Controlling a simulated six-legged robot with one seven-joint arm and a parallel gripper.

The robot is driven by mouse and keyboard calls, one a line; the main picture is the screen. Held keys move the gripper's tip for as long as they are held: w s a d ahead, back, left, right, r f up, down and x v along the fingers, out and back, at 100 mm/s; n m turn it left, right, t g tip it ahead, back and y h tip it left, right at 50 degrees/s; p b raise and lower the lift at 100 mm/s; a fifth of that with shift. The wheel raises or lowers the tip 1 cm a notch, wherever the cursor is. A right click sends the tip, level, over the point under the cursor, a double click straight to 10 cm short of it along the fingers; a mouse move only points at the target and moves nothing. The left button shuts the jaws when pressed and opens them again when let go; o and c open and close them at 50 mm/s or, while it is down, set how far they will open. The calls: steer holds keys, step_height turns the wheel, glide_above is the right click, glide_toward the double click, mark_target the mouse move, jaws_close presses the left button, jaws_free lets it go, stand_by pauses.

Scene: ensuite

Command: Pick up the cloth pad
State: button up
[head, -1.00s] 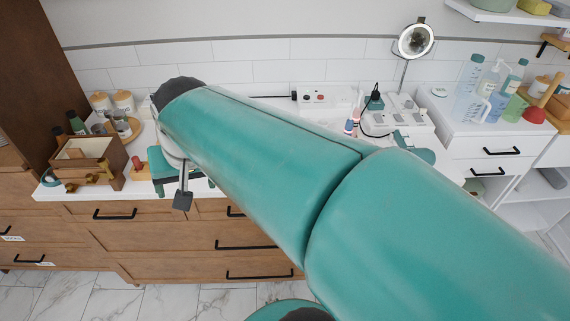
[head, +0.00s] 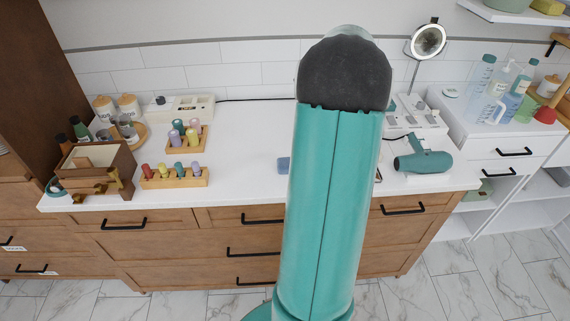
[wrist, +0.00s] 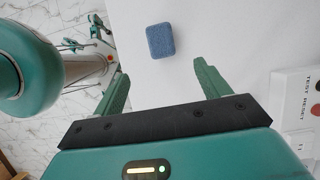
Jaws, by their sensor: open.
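The cloth pad (wrist: 160,40) is a small blue block with rounded corners. In the wrist view it lies on the white countertop, beyond the fingertips and roughly midway between them. My gripper (wrist: 163,82) is open and empty, with its two green fingers spread apart. In the head view a bit of the blue pad (head: 284,164) shows at the left edge of my arm, which hides what is behind it. My gripper is hidden behind the arm in the head view.
Peg racks (head: 174,178) and a wooden box (head: 97,165) stand on the left of the counter (head: 240,150). A teal hair dryer (head: 424,162) lies at right. In the wrist view a white outlet box (wrist: 296,90) is close on the right. Counter around the pad looks clear.

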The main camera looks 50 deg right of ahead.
glide_toward(288, 165)
steer(key=f, duration=0.1)
steer(key=w, duration=0.1)
steer(key=f, duration=0.1)
steer(key=shift+w+d+f, duration=0.15)
steer(key=shift+d+f, duration=0.15)
steer(key=shift+f, duration=0.05)
steer(key=x, duration=0.5)
steer(key=shift+w+a+f, duration=0.15)
steer(key=shift+w+f, duration=0.05)
steer(key=shift+f, duration=0.15)
steer(key=c, duration=1)
